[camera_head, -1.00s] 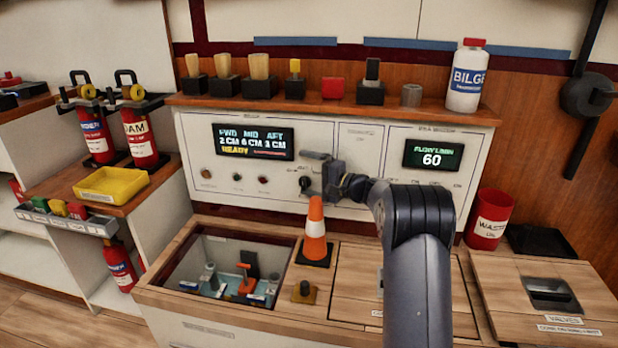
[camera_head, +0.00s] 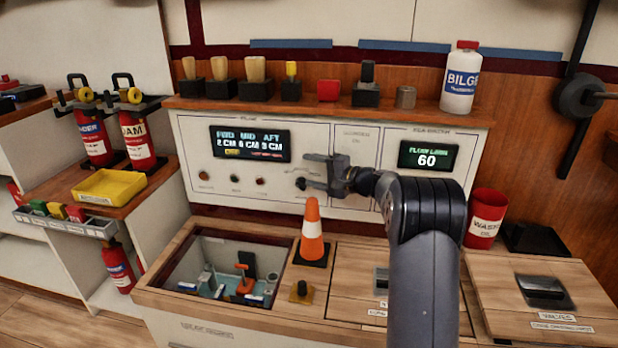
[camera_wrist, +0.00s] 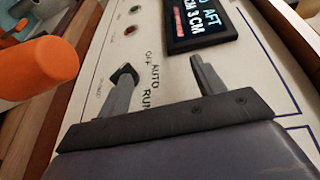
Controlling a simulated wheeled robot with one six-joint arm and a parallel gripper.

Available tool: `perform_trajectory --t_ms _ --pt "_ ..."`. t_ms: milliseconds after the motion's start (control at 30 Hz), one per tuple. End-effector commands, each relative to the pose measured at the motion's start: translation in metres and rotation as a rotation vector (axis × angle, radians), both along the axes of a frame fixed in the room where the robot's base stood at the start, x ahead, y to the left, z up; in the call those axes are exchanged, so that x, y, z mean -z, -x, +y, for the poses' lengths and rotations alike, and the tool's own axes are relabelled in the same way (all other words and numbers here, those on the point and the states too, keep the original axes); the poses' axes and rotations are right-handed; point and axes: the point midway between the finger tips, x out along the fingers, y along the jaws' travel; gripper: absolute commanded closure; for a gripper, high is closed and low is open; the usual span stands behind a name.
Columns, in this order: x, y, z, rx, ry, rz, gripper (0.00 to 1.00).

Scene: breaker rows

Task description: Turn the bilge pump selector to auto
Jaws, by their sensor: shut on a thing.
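The bilge pump selector (camera_head: 299,184) is a small dark knob on the white panel, below and right of the level display. My gripper (camera_head: 304,171) is at the panel with its fingers around or against this knob. In the wrist view my gripper (camera_wrist: 160,66) shows its two fingers apart, and the dark knob (camera_wrist: 124,74) is at the left finger's tip. The labels OFF, AUTO and RUN (camera_wrist: 152,75) show between the fingers. The fingers partly hide the knob, and I cannot tell which label it points to.
An orange and white cone (camera_head: 312,232) stands below my gripper; its orange top (camera_wrist: 40,72) is close at the left in the wrist view. An open bilge hatch (camera_head: 160,262) is left of it. The level display (camera_head: 250,143) is above left. A flow display (camera_head: 428,155) is right.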

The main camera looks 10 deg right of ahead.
Motion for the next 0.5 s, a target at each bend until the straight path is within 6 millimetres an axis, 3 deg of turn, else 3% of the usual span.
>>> perform_trajectory --t_ms 500 --pt "-0.007 0.025 -0.025 0.004 0.007 0.007 0.45"
